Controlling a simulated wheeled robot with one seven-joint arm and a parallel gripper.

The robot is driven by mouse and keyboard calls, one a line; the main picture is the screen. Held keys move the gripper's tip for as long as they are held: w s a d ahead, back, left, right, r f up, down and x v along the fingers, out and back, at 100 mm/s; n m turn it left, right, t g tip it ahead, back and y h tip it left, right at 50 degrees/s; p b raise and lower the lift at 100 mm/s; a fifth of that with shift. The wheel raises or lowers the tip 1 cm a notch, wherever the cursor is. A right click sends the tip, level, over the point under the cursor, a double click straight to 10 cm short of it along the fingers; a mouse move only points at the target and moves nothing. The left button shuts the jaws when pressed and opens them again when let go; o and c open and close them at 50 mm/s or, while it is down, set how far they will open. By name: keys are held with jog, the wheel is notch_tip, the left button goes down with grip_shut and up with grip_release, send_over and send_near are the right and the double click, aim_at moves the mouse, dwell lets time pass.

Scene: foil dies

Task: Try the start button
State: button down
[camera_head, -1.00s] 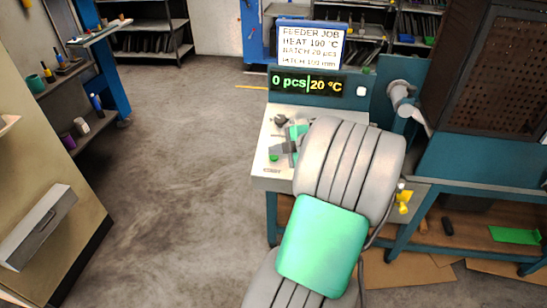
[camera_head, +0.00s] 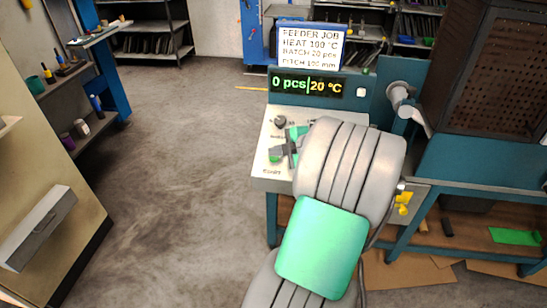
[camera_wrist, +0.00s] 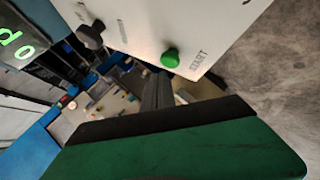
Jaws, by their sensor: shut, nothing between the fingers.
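The green start button (camera_head: 274,158) is on the sloped light panel (camera_head: 270,172) of the teal machine. In the wrist view the button (camera_wrist: 170,57) stands out from the panel, above the word START. My gripper (camera_head: 276,151) is over the panel close to the button; its shut, empty fingers (camera_wrist: 159,77) show in the wrist view just below the button. I cannot tell whether they touch it. The display (camera_head: 307,85) reads 0 pcs and 20 °C. My arm hides the panel's right part.
A black knob (camera_head: 280,122) sits higher on the panel. A sign (camera_head: 311,44) above lists heat 100 °C, batch 20 pcs and pitch 100 mm. A roller (camera_head: 400,92) and a perforated dark cabinet (camera_head: 497,60) stand to the right. The floor (camera_head: 180,150) at left is clear.

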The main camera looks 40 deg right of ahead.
dwell(0.7)
jog(key=shift+d+f+b, duration=0.1)
jog(key=shift+f+b, duration=0.35)
jog(key=shift+b, duration=0.45)
jog(key=shift+w+d+f+b, duration=0.1)
jog(key=shift+w+f+b, duration=0.05)
jog(key=shift+f+b, duration=0.45)
dwell(0.4)
jog(key=shift+r, duration=0.15)
jog(key=shift+a+r, duration=0.2)
jog(key=shift+r, duration=0.65)
jog(key=r, duration=0.1)
jog(key=s+r+p, duration=0.1)
jog(key=r, duration=0.1)
jog(key=a+r, duration=0.1)
jog(key=shift+s+a+r, duration=0.1)
jog(key=shift+s+r, duration=0.05)
jog(key=shift+r, duration=0.25)
dwell(0.4)
